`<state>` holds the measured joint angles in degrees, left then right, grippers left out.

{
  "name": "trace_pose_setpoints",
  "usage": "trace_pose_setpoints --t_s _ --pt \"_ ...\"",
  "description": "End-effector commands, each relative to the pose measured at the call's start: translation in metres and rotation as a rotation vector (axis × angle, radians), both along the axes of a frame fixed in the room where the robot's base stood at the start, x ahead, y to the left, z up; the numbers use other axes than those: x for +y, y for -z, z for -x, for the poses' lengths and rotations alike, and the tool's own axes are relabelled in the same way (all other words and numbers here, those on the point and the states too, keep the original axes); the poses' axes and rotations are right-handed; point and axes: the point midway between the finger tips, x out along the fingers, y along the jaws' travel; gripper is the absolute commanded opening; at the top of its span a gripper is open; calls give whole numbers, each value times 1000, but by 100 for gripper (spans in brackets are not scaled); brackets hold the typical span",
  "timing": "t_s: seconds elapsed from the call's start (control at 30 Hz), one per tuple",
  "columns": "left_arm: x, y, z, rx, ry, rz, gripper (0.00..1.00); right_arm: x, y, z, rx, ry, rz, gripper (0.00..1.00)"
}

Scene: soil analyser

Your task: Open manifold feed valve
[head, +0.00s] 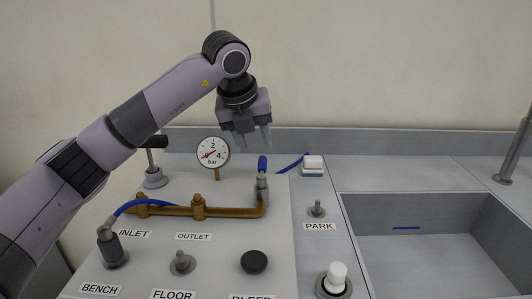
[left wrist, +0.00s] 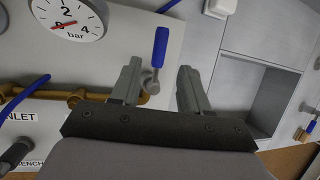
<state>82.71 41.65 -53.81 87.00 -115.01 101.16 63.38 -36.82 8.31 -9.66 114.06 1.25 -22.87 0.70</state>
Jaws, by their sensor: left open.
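The manifold is a brass pipe (head: 225,211) on a pale panel. At its right end stands a grey valve with a blue lever handle (head: 263,165). In the left wrist view the blue handle (left wrist: 160,47) points up the picture, seen between my fingers. My right gripper is not in view.
A white-topped block (head: 313,166) is behind right. A sink (head: 430,260) lies at right.

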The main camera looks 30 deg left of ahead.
Motion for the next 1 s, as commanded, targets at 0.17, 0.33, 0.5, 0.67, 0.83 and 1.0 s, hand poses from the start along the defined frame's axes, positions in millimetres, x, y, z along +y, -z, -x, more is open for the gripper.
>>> trace_pose_setpoints --t_s 0.17,0.33,0.5,0.67,0.83,1.0 --pt "-1 26 -11 6 2 0 45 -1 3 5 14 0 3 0" --pt "-1 47 -21 4 3 1 45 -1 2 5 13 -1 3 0" --pt "0 58 -26 3 2 0 45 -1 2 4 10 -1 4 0" --pt "-1 59 -27 1 3 0 45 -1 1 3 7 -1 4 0" --pt "-1 59 -27 1 3 0 23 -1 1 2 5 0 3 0" --pt "-1 59 -27 1 3 0 0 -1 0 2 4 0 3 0"
